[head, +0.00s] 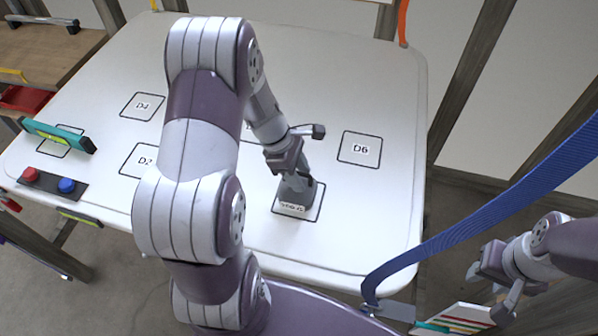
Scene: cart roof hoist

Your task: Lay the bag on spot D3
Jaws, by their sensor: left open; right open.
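A small dark grey bag (288,197) with a white label sits on an outlined square on the white table (385,225). The square's printed name is hidden and the label text is too small to read. My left gripper (297,180) is open, pointing down at the bag's top; whether it touches the bag is unclear. Spots D2 (145,160), D4 (142,106) and D6 (359,149) are bare. Another spot is mostly hidden behind my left arm. I cannot read D3 anywhere. My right gripper (492,287) is open and empty off the table's right side.
A teal spirit level (58,136) lies over an outlined square at the left. A panel with a red button (30,175) and a blue button (67,186) is at the table's left front. A blue strap (480,215) crosses the right. The table's far half is mostly clear.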

